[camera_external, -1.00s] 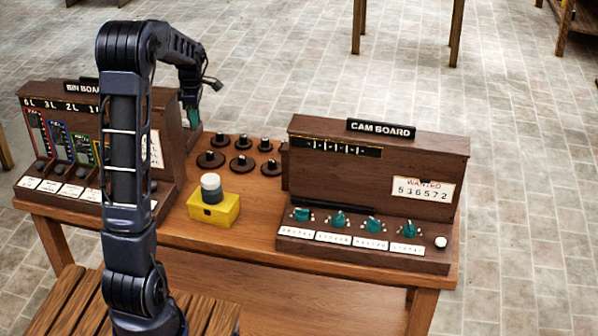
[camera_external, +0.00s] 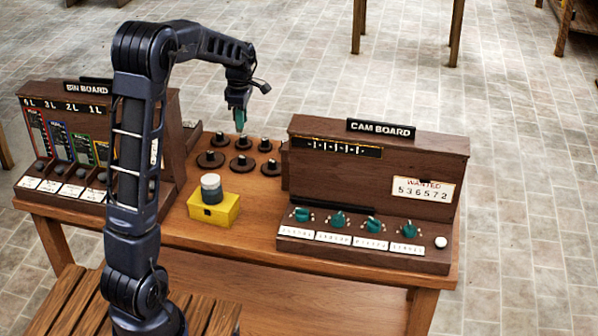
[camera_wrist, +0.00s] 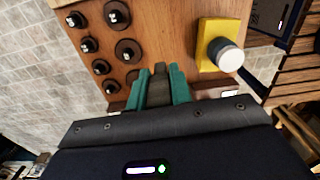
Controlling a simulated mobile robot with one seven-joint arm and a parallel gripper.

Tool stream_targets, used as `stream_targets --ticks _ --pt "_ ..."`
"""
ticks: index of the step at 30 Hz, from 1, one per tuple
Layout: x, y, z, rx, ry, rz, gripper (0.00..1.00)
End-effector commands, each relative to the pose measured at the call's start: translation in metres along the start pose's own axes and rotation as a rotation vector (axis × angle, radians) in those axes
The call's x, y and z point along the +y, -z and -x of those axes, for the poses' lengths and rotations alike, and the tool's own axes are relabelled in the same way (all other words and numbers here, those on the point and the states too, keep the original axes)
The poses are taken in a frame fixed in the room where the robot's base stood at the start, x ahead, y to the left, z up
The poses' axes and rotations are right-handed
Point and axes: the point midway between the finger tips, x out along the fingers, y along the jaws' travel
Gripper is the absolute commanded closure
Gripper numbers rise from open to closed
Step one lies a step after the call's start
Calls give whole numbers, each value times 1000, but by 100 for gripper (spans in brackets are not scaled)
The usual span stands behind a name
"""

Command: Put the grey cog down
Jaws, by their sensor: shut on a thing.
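My gripper (camera_external: 240,122) points down with its teal fingers over the table, close to the dark discs in the external view. In the wrist view the fingers (camera_wrist: 160,88) are shut around a narrow grey-brown piece (camera_wrist: 158,88), taken to be the grey cog. Its full shape is hidden, and it cannot be made out in the external view. Several dark round discs with upright knobs (camera_external: 211,159) stand in rows on the table, also in the wrist view (camera_wrist: 127,50). I cannot tell whether the held piece touches anything.
A yellow block (camera_external: 214,210) with a grey and white cylinder (camera_external: 211,187) stands in front of the discs. The cam board (camera_external: 375,185) with teal knobs stands to the right, the bin board (camera_external: 60,150) to the left. Bare table (camera_external: 255,205) lies between block and cam board.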

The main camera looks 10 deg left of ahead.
Motion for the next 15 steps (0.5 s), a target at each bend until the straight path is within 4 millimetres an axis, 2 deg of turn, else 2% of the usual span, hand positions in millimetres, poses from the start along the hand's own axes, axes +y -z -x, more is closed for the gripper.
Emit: stream_targets --ticks 1,3,6,11,15 --pt "-2 -14 -5 0 0 -18 100" --pt "-5 -29 -11 0 0 -33 100" --pt "-8 -42 -16 0 0 -47 100" --pt "-11 -51 -28 1 2 -56 100" --pt "-11 -51 -54 1 3 -56 100"
